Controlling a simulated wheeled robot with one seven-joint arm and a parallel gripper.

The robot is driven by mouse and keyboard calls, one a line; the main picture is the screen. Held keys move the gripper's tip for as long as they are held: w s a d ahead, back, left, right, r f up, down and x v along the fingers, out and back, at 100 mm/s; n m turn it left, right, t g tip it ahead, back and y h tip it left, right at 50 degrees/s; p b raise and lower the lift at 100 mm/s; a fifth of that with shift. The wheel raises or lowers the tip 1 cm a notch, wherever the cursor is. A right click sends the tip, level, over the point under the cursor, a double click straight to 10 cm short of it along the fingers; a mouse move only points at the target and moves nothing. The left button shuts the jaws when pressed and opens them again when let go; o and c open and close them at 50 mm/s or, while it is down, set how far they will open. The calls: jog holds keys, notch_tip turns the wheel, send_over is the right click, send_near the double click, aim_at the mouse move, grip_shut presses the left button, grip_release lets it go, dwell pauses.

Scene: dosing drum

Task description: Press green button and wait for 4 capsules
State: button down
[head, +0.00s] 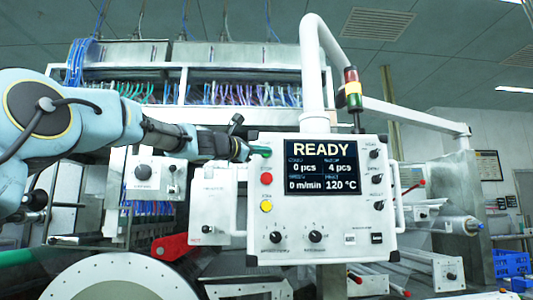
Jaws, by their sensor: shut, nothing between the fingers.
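The control panel (330,250) is a light box with a dark screen (323,166). The screen reads READY, 0 pcs, 4 pcs, 0 m/min and 120 °C. The green button (263,151) is at the panel's upper left, above a red button (266,179) and a yellow button (266,206). My gripper (246,152) is shut and empty. Its tip is right at the left side of the green button and partly covers that area. I cannot tell whether it touches the button. No capsules can be made out.
A signal tower (352,89) with red, yellow and green sections stands above the panel. A large round white drum part (120,285) is at lower left. Blue crates (511,264) stand at far right.

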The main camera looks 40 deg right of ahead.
dwell(0.8)
jog(key=shift+w+d, duration=0.25)
jog(key=shift+w, duration=0.05)
